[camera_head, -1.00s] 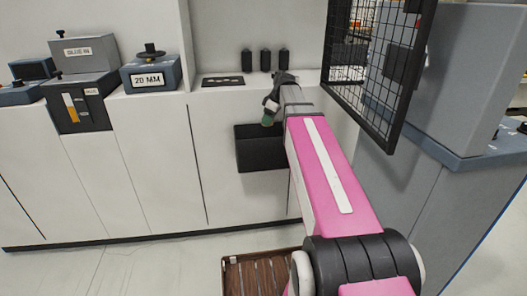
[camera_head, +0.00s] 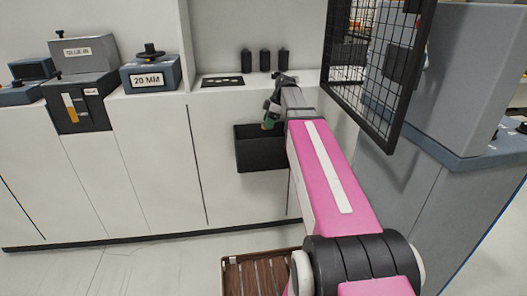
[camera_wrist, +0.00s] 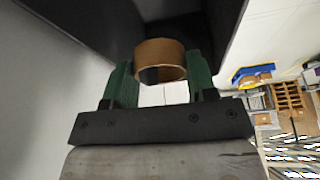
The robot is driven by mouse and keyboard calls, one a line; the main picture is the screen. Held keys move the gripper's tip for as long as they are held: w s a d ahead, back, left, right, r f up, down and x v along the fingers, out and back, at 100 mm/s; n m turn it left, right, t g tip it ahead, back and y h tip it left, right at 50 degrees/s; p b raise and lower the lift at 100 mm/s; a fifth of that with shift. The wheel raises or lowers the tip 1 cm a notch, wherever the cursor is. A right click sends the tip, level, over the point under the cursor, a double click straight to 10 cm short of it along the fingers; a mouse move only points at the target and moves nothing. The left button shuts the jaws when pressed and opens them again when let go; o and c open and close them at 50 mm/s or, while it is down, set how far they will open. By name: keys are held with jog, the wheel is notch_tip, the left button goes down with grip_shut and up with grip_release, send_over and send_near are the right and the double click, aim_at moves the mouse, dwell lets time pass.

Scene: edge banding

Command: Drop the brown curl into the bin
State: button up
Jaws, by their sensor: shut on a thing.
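The brown curl (camera_wrist: 160,54), a ring-shaped strip, is held between the two green fingers of my gripper (camera_wrist: 160,82) in the wrist view. The dark bin (camera_head: 261,153) hangs on the front of the white cabinet in the head view. My gripper (camera_head: 268,125) is at the bin's top opening there, pointing down. The curl cannot be made out in the head view. In the wrist view the dark walls of the bin (camera_wrist: 95,25) rise close around the curl.
A black mesh guard (camera_head: 375,75) hangs to the right of my arm. Several black knobs (camera_head: 265,60) stand on the cabinet top behind it. A "20 MM" box (camera_head: 150,75) sits on the left. A brown slatted pallet (camera_head: 258,275) lies on the floor below.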

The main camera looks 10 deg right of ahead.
jog(key=shift+f, duration=0.7)
jog(key=o, duration=1)
jog(key=v, duration=1)
jog(key=shift+d+r, duration=0.2)
jog(key=shift+r, duration=0.15)
